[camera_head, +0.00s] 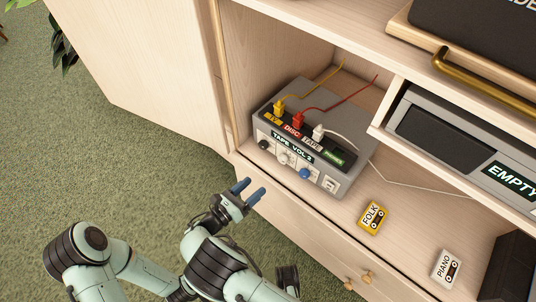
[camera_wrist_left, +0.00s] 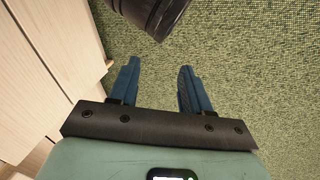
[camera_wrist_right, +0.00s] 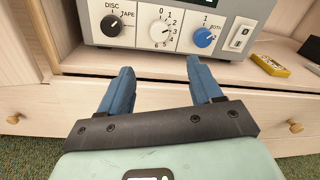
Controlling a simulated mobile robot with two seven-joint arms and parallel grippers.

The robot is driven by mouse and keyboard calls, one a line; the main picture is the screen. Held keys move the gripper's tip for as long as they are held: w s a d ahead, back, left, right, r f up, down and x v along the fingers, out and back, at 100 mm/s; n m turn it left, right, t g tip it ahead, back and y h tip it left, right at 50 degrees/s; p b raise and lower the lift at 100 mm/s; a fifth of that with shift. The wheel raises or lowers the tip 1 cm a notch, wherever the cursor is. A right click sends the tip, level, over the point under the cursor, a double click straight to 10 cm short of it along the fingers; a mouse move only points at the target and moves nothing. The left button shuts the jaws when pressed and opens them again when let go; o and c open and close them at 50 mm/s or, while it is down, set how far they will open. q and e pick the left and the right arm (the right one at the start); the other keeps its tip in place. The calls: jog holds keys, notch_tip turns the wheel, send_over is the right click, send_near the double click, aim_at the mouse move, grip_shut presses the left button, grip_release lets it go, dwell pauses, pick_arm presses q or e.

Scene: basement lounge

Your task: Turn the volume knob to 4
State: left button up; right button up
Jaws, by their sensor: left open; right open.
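The grey audio unit (camera_head: 345,182) stands in the cabinet's open shelf. Its display (camera_head: 293,146) reads "TAPE VOL 2". The white volume knob (camera_head: 284,158) is in the middle of its front, ringed by numbers from 0 to 6; it also shows in the right wrist view (camera_wrist_right: 159,32). I cannot read its pointer clearly. My right gripper (camera_head: 249,191) is open and empty, in front of and below the knob, apart from it; in the right wrist view the knob lies beyond the gap between the fingers (camera_wrist_right: 160,66). My left gripper (camera_wrist_left: 159,65) is open and empty above the carpet.
A black knob (camera_wrist_right: 111,26) and a blue knob (camera_wrist_right: 204,38) flank the white one. Yellow, red and white plugs sit on the unit's top. A FOLK cassette (camera_head: 373,216) and a PIANO cassette (camera_head: 446,268) lie to the right. A cabinet door (camera_head: 160,60) stands left.

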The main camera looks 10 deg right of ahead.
aim_at(281, 160)
jog(key=x, duration=0.4)
jog(key=b+x, duration=0.1)
jog(key=x, duration=0.6)
jog(key=shift+w+d+r, duration=0.25)
jog(key=shift+w+r, duration=0.05)
pick_arm(q)
jog(key=shift+w+a+f+t, duration=0.2)
jog(key=shift+w+a+f, duration=0.2)
jog(key=shift+w, duration=0.25)
jog(key=shift+w+a+f+t, duration=0.25)
jog(key=shift+w+f, duration=0.15)
jog(key=shift+w, duration=0.2)
pick_arm(e)
jog(key=shift+w+d, duration=0.35)
jog(key=shift+d, duration=0.2)
jog(key=c, duration=1.1)
